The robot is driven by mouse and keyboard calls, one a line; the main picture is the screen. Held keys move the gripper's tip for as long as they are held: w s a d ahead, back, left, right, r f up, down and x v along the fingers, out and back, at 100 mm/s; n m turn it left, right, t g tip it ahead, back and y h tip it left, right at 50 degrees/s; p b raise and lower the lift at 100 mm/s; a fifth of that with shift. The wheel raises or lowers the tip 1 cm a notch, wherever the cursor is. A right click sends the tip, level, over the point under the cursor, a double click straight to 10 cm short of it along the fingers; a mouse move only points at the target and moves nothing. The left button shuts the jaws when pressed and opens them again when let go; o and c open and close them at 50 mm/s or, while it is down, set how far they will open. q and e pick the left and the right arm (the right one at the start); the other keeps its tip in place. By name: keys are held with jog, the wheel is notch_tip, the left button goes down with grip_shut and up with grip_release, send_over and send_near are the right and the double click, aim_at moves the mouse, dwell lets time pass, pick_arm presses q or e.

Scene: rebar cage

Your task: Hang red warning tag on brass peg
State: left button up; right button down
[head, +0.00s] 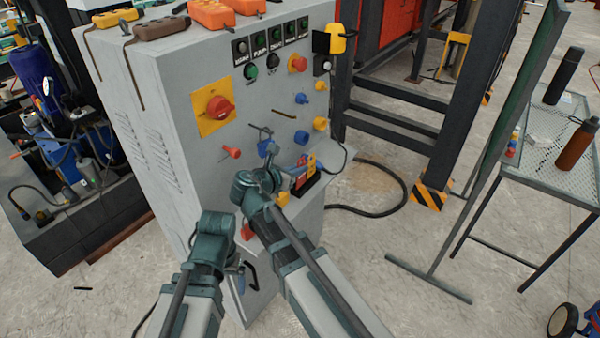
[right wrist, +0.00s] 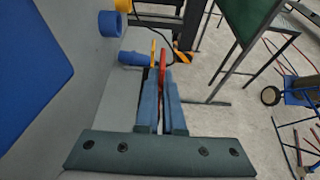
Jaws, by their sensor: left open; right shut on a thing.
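The brass peg (head: 284,114) sticks out of the grey cabinet's front panel, among the knobs. My right gripper (head: 300,167) is below and right of it, near the cabinet's lower ledge. In the right wrist view my right gripper (right wrist: 163,88) is shut on the red warning tag (right wrist: 163,60), seen nearly edge-on at the fingertips. The red tag (head: 301,182) is partly covered by the gripper in the head view. My left gripper (head: 240,279) is low in front of the cabinet, open and largely hidden by its arm. The brass peg is not visible in the right wrist view.
A yellow tag (head: 311,162) is close beside the red one. Blue knobs (head: 301,137), yellow knobs (head: 320,124) and a red rotary switch (head: 219,107) protrude from the grey cabinet (head: 185,75). A mesh table (head: 540,165) stands apart at the right.

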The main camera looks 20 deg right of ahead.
jog(key=w+f+b, duration=0.2)
jog(key=f+b, duration=0.1)
jog(key=shift+d, duration=0.15)
jog(key=shift+s+f, duration=0.1)
jog(key=shift+f, duration=0.15)
jog(key=c, duration=1.5)
grip_release()
jog(key=shift+r, duration=0.1)
jog(key=o, duration=0.5)
jog(key=shift+c, duration=0.2)
